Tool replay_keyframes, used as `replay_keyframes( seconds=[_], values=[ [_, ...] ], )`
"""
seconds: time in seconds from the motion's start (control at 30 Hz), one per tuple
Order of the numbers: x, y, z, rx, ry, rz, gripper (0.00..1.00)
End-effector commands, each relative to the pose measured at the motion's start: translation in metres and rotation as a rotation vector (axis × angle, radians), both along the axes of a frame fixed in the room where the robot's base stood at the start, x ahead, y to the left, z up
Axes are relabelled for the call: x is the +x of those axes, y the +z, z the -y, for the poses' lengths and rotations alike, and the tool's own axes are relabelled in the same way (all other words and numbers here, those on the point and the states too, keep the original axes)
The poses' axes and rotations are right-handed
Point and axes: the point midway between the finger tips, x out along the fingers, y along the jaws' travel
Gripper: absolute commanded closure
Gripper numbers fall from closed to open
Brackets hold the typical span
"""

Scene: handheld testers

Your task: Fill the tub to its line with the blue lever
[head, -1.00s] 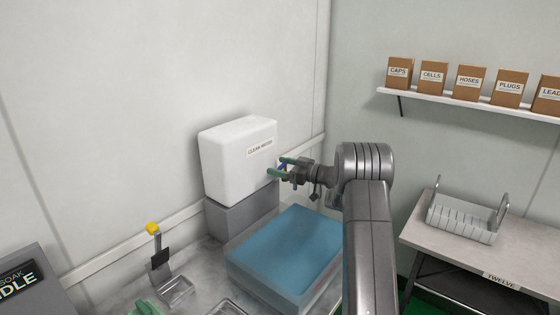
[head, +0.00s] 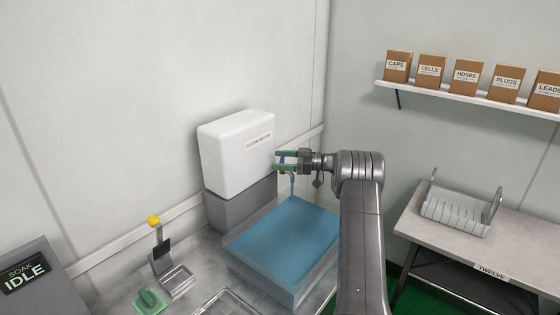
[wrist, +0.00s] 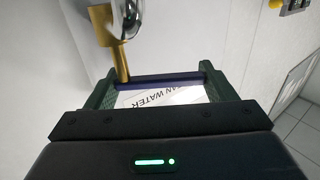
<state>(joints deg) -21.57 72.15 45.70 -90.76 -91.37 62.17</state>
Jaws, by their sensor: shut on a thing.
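The white tank (head: 236,155) labelled "CLEAN WATER" stands on a grey block. Its blue lever shows in the wrist view as a dark blue bar (wrist: 160,82), beside a brass tap stem (wrist: 122,60) and a shiny metal part. My gripper (head: 285,161) is shut on the lever, its green fingers at the bar's two ends. A thin bluish streak (head: 292,186) below the fingers looks like water running into the tub. The clear tub (head: 262,279) stands below and holds blue water high up its walls. I cannot make out its line.
Left of the tub are a yellow-knobbed stand (head: 154,221), a green block (head: 149,302) and a grey box (head: 32,281) reading "SOAK IDLE". At right, a side table (head: 430,235) bears a white rack (head: 456,215). Labelled boxes line a wall shelf (head: 450,97).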

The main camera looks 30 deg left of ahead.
Motion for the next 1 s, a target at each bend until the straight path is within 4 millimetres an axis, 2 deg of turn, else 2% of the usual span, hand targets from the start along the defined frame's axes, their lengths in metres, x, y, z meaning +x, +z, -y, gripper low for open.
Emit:
replay_keyframes(
  seconds=[0.07,0.1,0.2,0.5,0.63,0.77,1.0],
  values=[
    [0.000,0.001,0.000,0.003,-0.001,0.001,0.64],
    [0.000,0.001,0.000,0.003,-0.001,0.001,0.21],
    [0.000,0.001,0.000,0.003,0.000,0.001,0.01],
    [0.000,0.001,0.001,0.001,-0.001,0.001,0.01],
    [0.005,0.000,0.010,0.002,-0.002,0.001,0.01],
    [0.015,-0.001,0.033,0.001,-0.004,0.002,0.01],
    [0.036,-0.001,0.084,0.002,-0.003,0.001,0.01]
  ],
)
